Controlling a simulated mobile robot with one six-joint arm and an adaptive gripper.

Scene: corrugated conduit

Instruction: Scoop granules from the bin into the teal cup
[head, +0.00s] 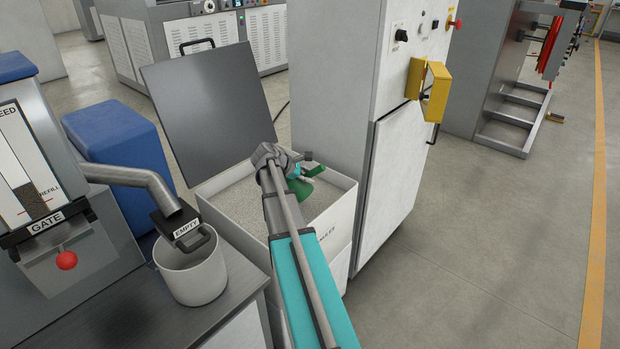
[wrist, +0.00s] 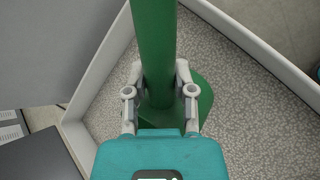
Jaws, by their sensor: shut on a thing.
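My gripper (head: 298,170) is over the open white bin (head: 343,190), shut on the handle of a green scoop (head: 303,192). In the wrist view the fingers (wrist: 160,98) close on both sides of the green handle (wrist: 156,45), with the scoop's wider part (wrist: 197,106) behind them. Pale grey granules (head: 240,205) cover the inside of the bin. I cannot tell whether the scoop touches them or holds any. I see no clear teal cup. A dark teal sliver (wrist: 318,72) at the wrist view's right edge is too small to identify.
The bin's grey lid (head: 212,105) stands open behind. A tall white cabinet (head: 335,90) is close on the bin's right.

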